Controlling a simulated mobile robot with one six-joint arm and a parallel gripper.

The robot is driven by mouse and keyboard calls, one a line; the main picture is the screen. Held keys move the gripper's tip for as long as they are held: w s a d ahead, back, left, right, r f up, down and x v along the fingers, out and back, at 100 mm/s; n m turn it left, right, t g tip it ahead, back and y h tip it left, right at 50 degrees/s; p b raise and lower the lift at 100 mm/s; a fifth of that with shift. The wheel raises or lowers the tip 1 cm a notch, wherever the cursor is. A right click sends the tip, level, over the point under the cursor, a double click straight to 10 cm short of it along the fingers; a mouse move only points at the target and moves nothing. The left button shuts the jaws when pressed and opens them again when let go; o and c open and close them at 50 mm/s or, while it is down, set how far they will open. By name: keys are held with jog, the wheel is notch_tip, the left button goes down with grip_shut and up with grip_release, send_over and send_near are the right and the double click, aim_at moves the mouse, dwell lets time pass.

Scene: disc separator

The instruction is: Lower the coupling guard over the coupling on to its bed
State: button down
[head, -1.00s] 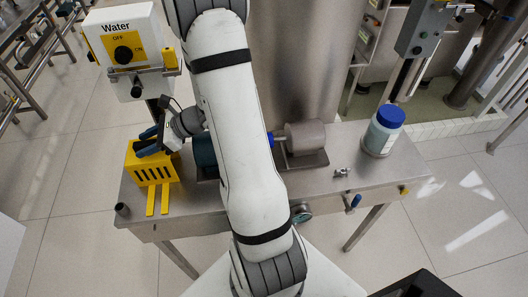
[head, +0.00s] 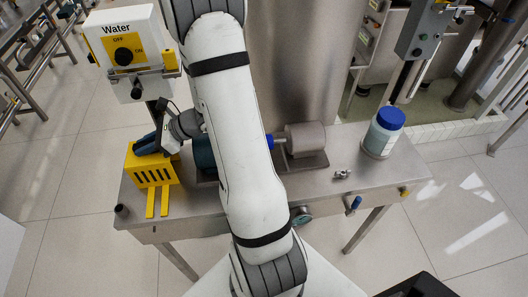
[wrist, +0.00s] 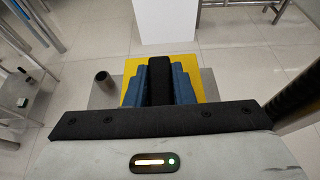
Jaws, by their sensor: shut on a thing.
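The coupling guard (head: 151,171) is a yellow slotted box at the left end of the steel table. It appears to rest on the table, upright. My gripper (head: 146,146) reaches it from above, with dark blue fingers shut on the guard's black handle (wrist: 160,80). In the wrist view the guard's yellow top (wrist: 205,77) shows around the fingers. The coupling (head: 270,142) shows only as a bit of blue to the right of my arm. My arm hides most of it and its bed. The motor-like grey cylinder (head: 306,138) sits on a dark base right of it.
Two yellow strips (head: 150,204) lie in front of the guard. A yellow-and-white Water switch box (head: 128,50) stands behind it. A blue-lidded jar (head: 383,133) and small metal fitting (head: 342,174) are at the table's right. A short dark tube (wrist: 103,79) stands near the left corner.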

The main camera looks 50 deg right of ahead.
jog(key=shift+r, duration=0.15)
jog(key=shift+r+p, duration=1.95)
jog(key=shift+r, duration=0.95)
jog(key=shift+w+r, duration=0.1)
